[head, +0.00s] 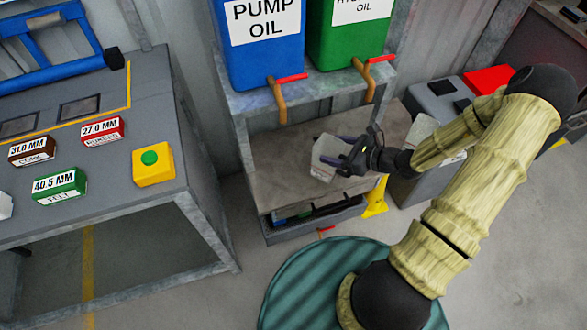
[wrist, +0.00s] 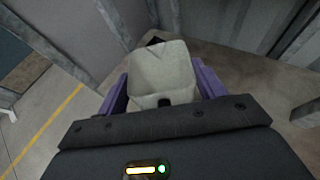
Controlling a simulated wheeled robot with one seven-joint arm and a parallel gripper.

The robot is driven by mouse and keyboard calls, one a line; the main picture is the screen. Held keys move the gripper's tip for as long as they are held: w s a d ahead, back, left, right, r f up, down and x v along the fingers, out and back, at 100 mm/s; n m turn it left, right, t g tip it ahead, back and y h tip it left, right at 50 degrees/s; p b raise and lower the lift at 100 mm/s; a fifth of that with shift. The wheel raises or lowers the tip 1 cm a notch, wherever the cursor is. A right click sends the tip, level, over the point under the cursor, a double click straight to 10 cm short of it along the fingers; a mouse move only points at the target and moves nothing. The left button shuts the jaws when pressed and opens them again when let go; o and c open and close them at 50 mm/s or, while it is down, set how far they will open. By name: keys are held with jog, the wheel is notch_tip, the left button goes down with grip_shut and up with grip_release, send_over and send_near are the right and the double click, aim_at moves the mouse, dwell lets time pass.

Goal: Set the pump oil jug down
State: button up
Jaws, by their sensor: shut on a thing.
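The pump oil jug (head: 325,158) is a pale, translucent container with a small label. My gripper (head: 350,157) is shut on it, in front of the blue and green oil tanks and over the grey-brown lower shelf (head: 270,165).
The blue pump oil tank (head: 262,45) and green tank (head: 345,35) stand above, with taps hanging down. A workbench (head: 95,110) with labelled boxes is at left. A drip tray (head: 310,220) is below the shelf. A grey cabinet (head: 435,100) is at right.

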jog(key=shift+d, duration=0.1)
jog(key=shift+r, duration=0.1)
jog(key=shift+w+d+r+n+g+y+p, duration=0.4)
jog(key=shift+w+d+r+n+g+p, duration=0.15)
jog(key=shift+r+n+g+p, duration=0.15)
jog(key=d+n+g, duration=0.1)
jog(key=s+d+n+g+y+p, duration=0.1)
jog(key=d+g, duration=0.1)
jog(key=s+d+n+g+p, duration=0.1)
jog(key=n, duration=0.1)
jog(key=shift+d+r+g+y, duration=0.1)
jog(key=shift+d+g+y, duration=0.3)
jog(key=shift+a, duration=0.1)
